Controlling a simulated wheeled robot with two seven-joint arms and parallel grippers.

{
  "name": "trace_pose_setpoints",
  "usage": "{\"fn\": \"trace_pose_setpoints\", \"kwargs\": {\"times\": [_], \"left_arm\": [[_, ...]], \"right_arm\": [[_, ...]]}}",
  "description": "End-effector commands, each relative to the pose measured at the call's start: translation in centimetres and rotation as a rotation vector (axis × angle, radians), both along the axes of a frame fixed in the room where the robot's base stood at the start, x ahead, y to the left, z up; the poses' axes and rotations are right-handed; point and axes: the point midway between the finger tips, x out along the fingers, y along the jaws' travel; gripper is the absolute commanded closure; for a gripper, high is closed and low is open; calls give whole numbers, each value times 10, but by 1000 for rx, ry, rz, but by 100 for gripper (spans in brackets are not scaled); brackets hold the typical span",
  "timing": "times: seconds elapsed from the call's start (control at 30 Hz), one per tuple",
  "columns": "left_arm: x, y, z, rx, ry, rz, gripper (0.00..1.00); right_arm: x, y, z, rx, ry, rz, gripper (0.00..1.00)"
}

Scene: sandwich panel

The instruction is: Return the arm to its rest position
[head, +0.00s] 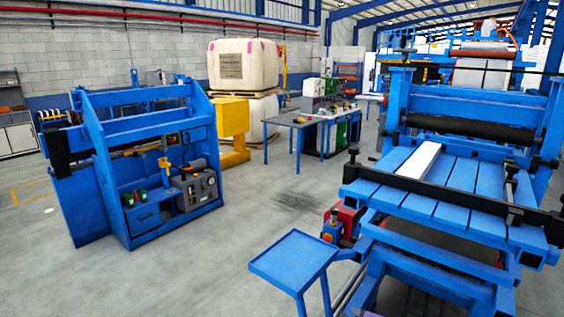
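Neither of my grippers and no part of my arms shows in the head view. A long white panel or strip (419,160) lies on the slatted blue bed (462,183) of the large blue roller machine (470,105) at the right. No gripper is seen near it or touching it. Whether my grippers hold anything cannot be seen.
A small blue tray stand (292,262) is at the front centre. A blue machine with a gauge panel (150,160) stands at the left. A grey work table (318,117) and a yellow block (231,116) stand behind. The grey floor (225,225) between the machines is clear.

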Motion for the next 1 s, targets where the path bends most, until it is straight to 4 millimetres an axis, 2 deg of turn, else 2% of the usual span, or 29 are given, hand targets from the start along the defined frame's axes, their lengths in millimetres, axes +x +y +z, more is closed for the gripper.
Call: {"fn": "trace_pose_setpoints", "kwargs": {"times": [0.03, 0.1, 0.17, 0.2, 0.27, 0.3, 0.4, 0.5, 0.63, 0.77, 1.0], "left_arm": [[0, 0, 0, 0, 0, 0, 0], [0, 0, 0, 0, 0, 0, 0], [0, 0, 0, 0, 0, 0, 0], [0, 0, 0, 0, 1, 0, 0], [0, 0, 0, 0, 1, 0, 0], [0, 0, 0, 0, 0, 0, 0], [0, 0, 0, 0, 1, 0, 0], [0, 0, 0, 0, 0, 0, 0], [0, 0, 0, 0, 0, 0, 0], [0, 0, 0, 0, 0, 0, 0], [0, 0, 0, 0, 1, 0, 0]], "right_arm": [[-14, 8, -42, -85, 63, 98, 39], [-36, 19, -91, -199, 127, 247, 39], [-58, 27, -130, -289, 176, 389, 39], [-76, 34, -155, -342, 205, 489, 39], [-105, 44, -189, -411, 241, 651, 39], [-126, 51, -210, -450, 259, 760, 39], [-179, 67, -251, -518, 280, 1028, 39], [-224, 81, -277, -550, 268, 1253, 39], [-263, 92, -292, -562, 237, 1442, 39], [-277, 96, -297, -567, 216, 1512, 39], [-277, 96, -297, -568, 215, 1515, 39]]}}
